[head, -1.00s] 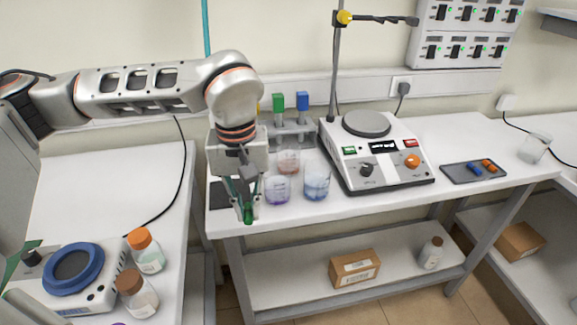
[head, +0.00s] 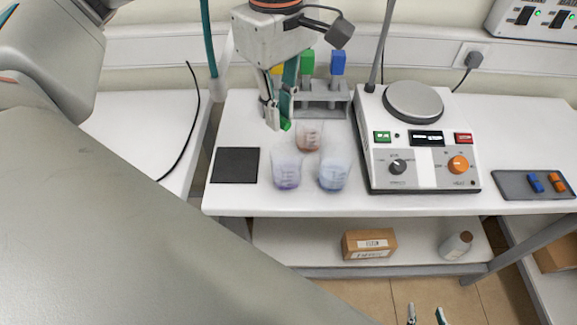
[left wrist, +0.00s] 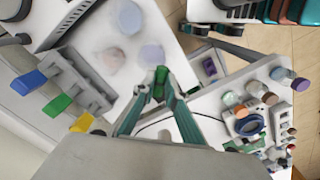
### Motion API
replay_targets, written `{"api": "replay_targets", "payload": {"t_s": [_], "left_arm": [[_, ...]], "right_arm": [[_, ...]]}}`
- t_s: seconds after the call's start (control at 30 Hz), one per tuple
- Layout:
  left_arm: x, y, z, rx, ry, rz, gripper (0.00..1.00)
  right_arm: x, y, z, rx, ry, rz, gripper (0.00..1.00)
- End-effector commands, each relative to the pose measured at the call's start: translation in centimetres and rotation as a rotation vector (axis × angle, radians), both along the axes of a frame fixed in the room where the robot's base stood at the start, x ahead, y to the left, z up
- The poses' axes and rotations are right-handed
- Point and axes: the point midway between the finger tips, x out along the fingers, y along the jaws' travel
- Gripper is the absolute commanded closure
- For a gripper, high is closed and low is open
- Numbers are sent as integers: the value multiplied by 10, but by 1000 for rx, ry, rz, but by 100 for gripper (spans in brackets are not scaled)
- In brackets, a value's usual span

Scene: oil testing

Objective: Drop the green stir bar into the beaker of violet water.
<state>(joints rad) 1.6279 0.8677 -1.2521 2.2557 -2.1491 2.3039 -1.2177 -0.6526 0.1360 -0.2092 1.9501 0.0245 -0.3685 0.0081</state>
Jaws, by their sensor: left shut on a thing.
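My left gripper (head: 277,115) is shut on the green stir bar (head: 286,125), held low between its fingertips. The stir bar also shows in the left wrist view (left wrist: 159,84). The beaker of violet water (head: 287,172) stands on the bench at the front left of three beakers, in front of the gripper in the head view. It also shows in the left wrist view (left wrist: 152,54), just beyond the fingertips. The bar is outside this beaker, behind its rim in the head view. My right gripper (head: 426,315) shows only its two separated fingertips at the bottom edge.
A blue-water beaker (head: 333,176) stands right of the violet one, and a reddish beaker (head: 309,136) behind. A test tube rack (head: 322,110) and a hotplate stirrer (head: 415,150) are close by. A black pad (head: 236,166) lies left. A tray (head: 510,185) holds blue and orange bars.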

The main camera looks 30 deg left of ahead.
Motion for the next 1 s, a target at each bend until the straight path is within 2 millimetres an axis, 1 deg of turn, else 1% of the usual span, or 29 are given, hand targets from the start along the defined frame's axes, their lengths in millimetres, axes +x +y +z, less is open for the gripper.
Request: {"api": "replay_targets", "payload": {"t_s": [0.03, 0.33, 0.47, 0.73, 0.77, 0.8, 0.83, 1.0], "left_arm": [[0, 0, -10, 0, 2, -1, 99], [0, 0, -43, -1, 2, -3, 99], [0, 0, -48, -1, 1, -2, 99], [0, 0, -47, -1, 0, -3, 99], [0, 0, -47, -1, 0, -3, 80], [0, 0, -47, -1, 0, -3, 70], [0, 0, -47, -1, 0, -3, 69], [0, 0, -47, 0, 0, -3, 69]], "right_arm": [[0, 2, -7, 3, -1, 2, 60], [2, 4, -28, 8, -10, 4, 60], [1, 3, -34, 6, -7, 5, 60], [1, 2, -34, 3, -5, 5, 60], [0, 2, -35, 3, -5, 5, 60], [0, 2, -35, 3, -4, 4, 60], [0, 2, -35, 3, -4, 4, 60], [0, 1, -36, 2, -2, 4, 60]]}}
